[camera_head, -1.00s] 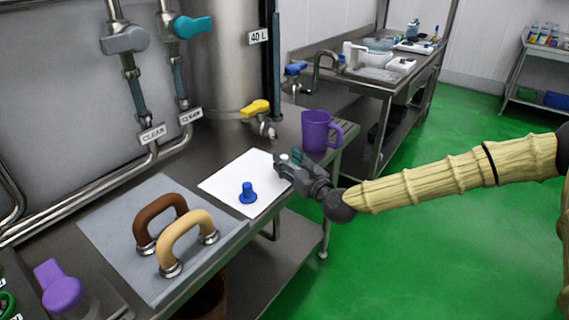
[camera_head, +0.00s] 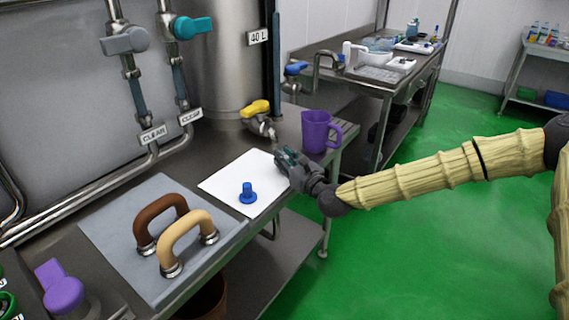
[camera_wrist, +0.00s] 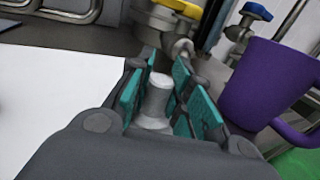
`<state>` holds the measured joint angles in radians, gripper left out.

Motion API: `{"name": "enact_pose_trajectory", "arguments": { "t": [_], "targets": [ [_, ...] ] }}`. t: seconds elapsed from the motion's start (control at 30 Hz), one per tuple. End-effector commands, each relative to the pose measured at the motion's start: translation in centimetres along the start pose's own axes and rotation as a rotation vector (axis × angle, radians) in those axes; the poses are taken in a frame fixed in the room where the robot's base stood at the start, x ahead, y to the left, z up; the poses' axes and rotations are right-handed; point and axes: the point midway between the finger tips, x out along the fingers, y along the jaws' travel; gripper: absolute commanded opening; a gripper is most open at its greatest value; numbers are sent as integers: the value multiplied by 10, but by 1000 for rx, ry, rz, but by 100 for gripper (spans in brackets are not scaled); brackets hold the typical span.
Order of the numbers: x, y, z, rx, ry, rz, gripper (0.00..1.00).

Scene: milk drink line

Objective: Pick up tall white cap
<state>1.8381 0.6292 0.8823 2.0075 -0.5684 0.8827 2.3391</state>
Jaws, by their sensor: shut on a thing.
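The tall white cap (camera_wrist: 156,100) stands upright between the teal finger pads of my gripper (camera_wrist: 160,96) in the wrist view. My gripper is shut on it. In the head view my gripper (camera_head: 286,160) is over the right edge of the white sheet (camera_head: 232,180), and it hides the cap there. I cannot tell whether the cap's base still touches the surface.
A purple jug (camera_head: 316,132) stands close behind my gripper, to its right. A blue cap (camera_head: 248,194) stands on the white sheet. Brown (camera_head: 158,222) and tan (camera_head: 186,240) handles lie on a grey mat at the front left. A yellow-handled valve (camera_head: 256,112) is behind.

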Motion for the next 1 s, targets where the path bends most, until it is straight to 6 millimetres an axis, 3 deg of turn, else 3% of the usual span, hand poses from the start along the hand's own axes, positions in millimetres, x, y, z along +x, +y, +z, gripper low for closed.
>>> {"name": "enact_pose_trajectory", "arguments": {
  "t": [0.17,0.4,1.0],
  "targets": [
    [0,0,5,0,-1,0,0],
    [0,0,37,0,-3,0,0],
    [-97,91,46,1,1,3,0]
  ]
}}
